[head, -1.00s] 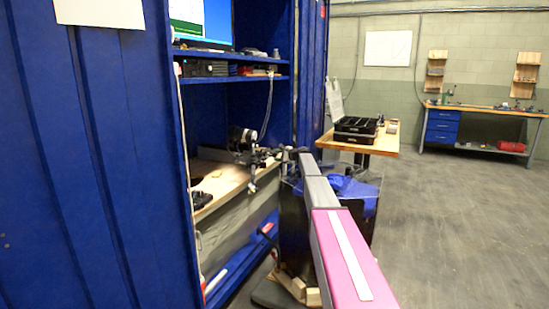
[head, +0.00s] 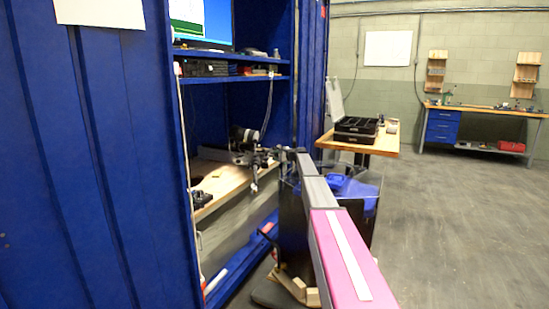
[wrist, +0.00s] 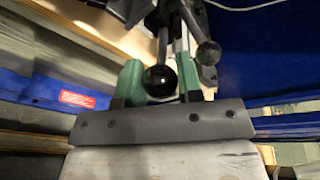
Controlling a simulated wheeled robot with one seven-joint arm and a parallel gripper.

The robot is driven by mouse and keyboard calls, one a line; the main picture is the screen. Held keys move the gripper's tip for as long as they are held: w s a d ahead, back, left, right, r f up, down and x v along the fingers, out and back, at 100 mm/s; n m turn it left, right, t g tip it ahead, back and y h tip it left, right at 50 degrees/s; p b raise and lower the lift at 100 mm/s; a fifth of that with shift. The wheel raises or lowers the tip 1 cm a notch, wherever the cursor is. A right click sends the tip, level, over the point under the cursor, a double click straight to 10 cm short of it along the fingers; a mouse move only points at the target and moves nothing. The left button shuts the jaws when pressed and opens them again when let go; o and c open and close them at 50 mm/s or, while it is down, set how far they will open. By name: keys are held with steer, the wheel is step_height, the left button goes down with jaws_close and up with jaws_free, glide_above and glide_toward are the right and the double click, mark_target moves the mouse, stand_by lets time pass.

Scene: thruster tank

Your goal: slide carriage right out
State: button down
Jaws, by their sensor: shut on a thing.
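In the wrist view, the two green fingers of my gripper (wrist: 159,72) stand on either side of a black ball knob (wrist: 160,82) on a metal lever. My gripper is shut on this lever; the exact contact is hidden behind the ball. A second ball-ended lever (wrist: 208,53) is just right of the right finger. In the head view, my gripper (head: 259,160) is small and dark at the mechanism inside the blue cabinet. A dark cylindrical part (head: 243,136) stands above the wooden shelf there. I cannot make out the carriage's outline or its position along its slide.
The blue cabinet (head: 95,160) fills the left, with a wooden shelf (head: 222,185) inside. A table with black trays (head: 357,127) stands beyond. A dark container with blue material (head: 350,187) is beside my arm. The floor at right (head: 450,230) is clear.

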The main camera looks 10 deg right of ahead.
steer(key=s+d, duration=0.8)
steer(key=d, duration=0.3)
steer(key=s+d, duration=0.8)
steer(key=d, duration=0.3)
steer(key=shift+s+d, duration=0.2)
steer(key=shift+d, duration=0.05)
steer(key=c, duration=1.1)
jaws_free()
steer(key=shift+o, duration=0.2)
steer(key=shift+d, duration=0.1)
steer(key=v, duration=1)
steer(key=shift+s+d, duration=0.2)
steer(key=shift+s, duration=0.05)
steer(key=shift+r, duration=0.1)
